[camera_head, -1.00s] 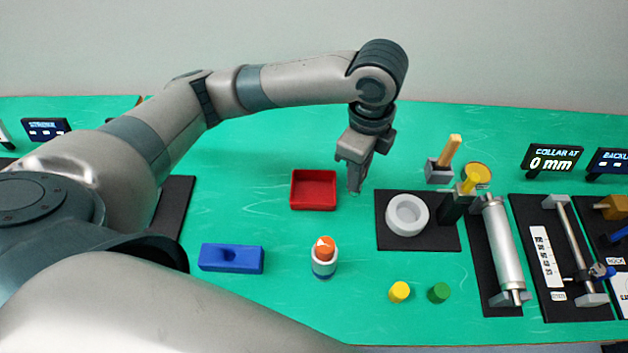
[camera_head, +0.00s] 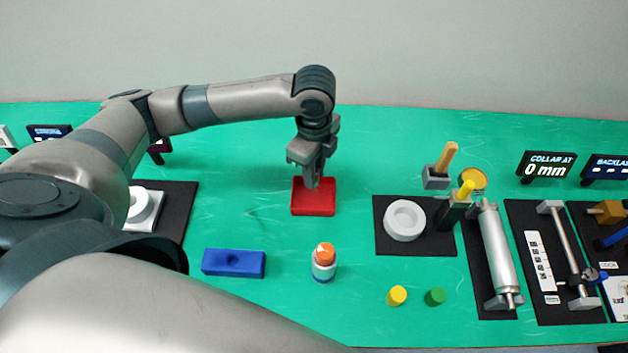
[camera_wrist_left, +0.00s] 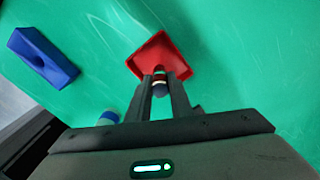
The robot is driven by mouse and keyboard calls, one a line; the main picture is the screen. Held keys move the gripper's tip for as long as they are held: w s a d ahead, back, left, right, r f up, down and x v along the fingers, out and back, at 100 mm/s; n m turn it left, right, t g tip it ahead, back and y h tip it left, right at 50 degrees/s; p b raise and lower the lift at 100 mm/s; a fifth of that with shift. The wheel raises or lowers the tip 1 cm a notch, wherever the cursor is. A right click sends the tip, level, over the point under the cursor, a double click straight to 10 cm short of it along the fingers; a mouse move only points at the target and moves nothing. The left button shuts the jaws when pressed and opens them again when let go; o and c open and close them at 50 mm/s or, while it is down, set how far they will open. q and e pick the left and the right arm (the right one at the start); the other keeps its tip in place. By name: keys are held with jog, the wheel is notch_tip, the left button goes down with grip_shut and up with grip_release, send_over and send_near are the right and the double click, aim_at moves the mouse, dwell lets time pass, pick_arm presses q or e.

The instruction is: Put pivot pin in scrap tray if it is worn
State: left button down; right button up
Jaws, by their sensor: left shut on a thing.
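The red scrap tray (camera_head: 315,210) stands near the middle of the table; it also shows in the left wrist view (camera_wrist_left: 158,50). My left gripper (camera_head: 312,185) points down over the tray. In the left wrist view its fingers are shut on a small dark pin with a light band (camera_wrist_left: 159,84), which I take to be the pivot pin. The pin overlaps the tray's near side in that view. In the head view the pin is hidden or too small to tell, and its wear cannot be made out. My right gripper is not in view.
A blue block with a hollow (camera_head: 234,263) and a white bottle with an orange top (camera_head: 324,262) stand in front of the tray. A white ring (camera_head: 404,220) lies on a black mat to the right. Yellow (camera_head: 397,295) and green (camera_head: 436,297) pegs stand at the front.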

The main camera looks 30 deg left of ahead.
pick_arm(q)
notch_tip(320, 180, down, 3)
jog(key=shift+f+p, duration=0.2)
jog(key=shift+p, duration=0.45)
jog(key=shift+f, duration=0.25)
jog(key=shift+f, duration=0.1)
jog(key=c, duration=1.6)
grip_release()
